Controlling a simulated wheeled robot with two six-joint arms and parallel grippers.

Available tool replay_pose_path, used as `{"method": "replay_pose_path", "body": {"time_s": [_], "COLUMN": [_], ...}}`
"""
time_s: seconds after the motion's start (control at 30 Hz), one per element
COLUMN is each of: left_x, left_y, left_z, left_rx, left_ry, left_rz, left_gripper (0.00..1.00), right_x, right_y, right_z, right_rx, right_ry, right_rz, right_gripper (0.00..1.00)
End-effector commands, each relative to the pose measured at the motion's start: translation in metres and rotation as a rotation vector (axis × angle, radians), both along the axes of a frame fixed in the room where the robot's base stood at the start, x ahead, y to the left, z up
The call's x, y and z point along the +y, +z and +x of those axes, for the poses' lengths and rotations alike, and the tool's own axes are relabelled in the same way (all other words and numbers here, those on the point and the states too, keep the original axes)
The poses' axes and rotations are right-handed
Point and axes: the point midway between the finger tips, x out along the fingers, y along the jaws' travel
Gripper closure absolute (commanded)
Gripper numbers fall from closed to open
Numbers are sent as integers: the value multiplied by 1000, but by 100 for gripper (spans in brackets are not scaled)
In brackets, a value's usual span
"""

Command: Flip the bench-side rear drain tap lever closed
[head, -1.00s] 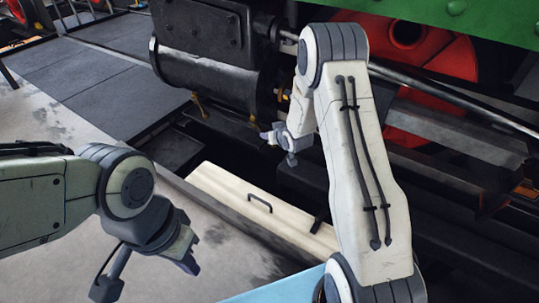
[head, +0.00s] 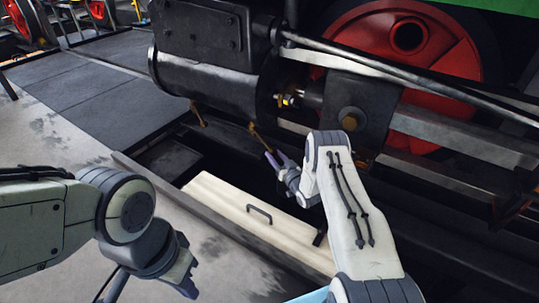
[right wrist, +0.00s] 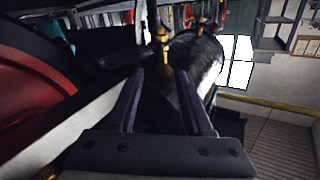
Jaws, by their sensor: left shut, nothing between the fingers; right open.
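The black cylinder (head: 215,80) has two brass drain taps hanging beneath it. The rear tap (head: 260,138), nearer the red wheel, slants down toward my right gripper (head: 277,162). The other tap (head: 197,113) hangs further left. My right gripper is open, just below the rear tap's lower end; contact cannot be told. In the right wrist view a brass tap (right wrist: 163,42) stands beyond the open fingers (right wrist: 160,75), roughly in line with the gap, and nothing shows between them. A second brass piece (right wrist: 202,18) is behind it. My left gripper (head: 190,285) is shut and empty, low at the left.
A pale hatch board (head: 220,198) with a dark handle lies below the right gripper. Grey floor (head: 50,125) is clear at the left.

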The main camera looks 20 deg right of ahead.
Motion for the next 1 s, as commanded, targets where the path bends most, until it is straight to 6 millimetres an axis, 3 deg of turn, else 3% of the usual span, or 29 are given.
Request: {"method": "replay_pose_path", "body": {"time_s": [0.03, 0.1, 0.3, 0.67, 0.8, 1.0], "left_x": [0, 0, 0, 0, 0, 0], "left_y": [-14, -21, -33, -33, -34, -34], "left_z": [0, 0, 0, 0, 0, 0], "left_rx": [0, 0, 0, 0, 0, 0], "left_ry": [0, 0, 0, 0, 0, 0], "left_rz": [0, 0, 0, 0, 0, 0], "left_gripper": [100, 100, 100, 100, 100, 100], "right_x": [2, 4, 6, 7, 6, 6], "right_y": [-6, -5, -3, 0, 0, 0], "right_z": [10, 22, 43, 48, 48, 48], "right_rx": [-4, -4, 1, 2, 2, 2], "right_ry": [1, 1, -1, -1, -2, -2], "right_rz": [-3, -2, 0, 0, 0, 0], "right_gripper": [49, 49, 49, 49, 99, 100]}}
